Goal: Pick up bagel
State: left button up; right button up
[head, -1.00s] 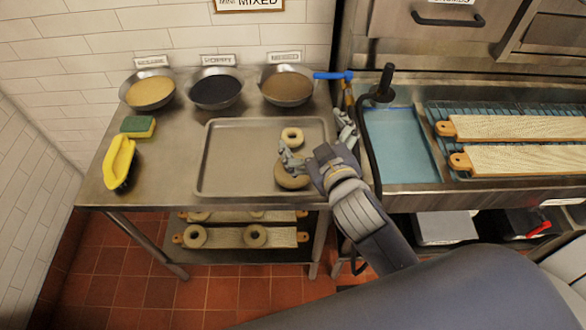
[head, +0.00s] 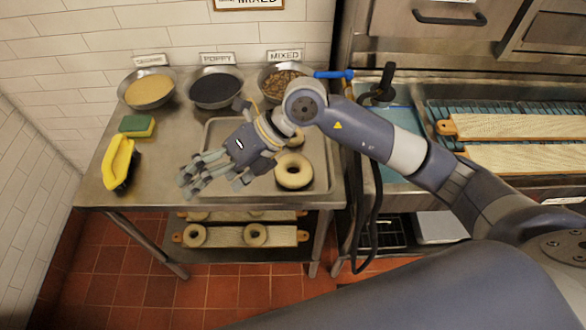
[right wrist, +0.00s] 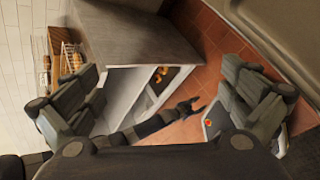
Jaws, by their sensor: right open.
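A pale ring bagel (head: 294,171) lies flat on the right part of the metal tray (head: 205,150). A second bagel (head: 297,138) lies behind it, partly hidden by my right wrist. My right gripper (head: 212,178) is over the left and middle part of the tray, to the left of the front bagel and apart from it, with its fingers pointing left. It is open and empty. The right wrist view also shows the open gripper (right wrist: 165,100) with nothing between its fingers and no bagel in sight. My left gripper is not in view.
Bowls of pale seeds (head: 149,90), dark poppy (head: 215,90) and mixed topping (head: 283,82) stand along the back. More bagels sit on boards on the lower shelf (head: 255,235).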

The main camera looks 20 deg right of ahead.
jog(key=w+d+f+t+h, duration=0.1)
jog(key=w+d+f+h, duration=0.15)
jog(key=d, duration=0.25)
jog(key=w+d+f+h, duration=0.2)
jog(key=d+h, duration=0.1)
jog(key=d, duration=0.2)
jog(key=m+h+p, duration=0.1)
jog(key=m+h, duration=0.1)
jog(key=h, duration=0.2)
send_near(294, 167)
jog(key=shift+s+a+f+t, duration=0.4)
jog(key=shift+s+a+f, duration=0.15)
jog(key=shift+s+a, duration=0.2)
jog(key=shift+w+f+p, duration=0.1)
jog(key=shift+f+p, duration=0.25)
jog(key=shift+f, duration=0.25)
jog(key=shift+d+f+p, duration=0.1)
jog(key=shift+f+p, duration=0.25)
notch_tip(294, 167, down, 4)
jog(key=shift+w+r+p, duration=0.1)
jog(key=shift+r+p, duration=0.1)
jog(key=shift+p, duration=0.6)
jog(key=shift+w+f, duration=0.1)
jog(key=shift+f, duration=0.35)
jog(key=c, duration=1)
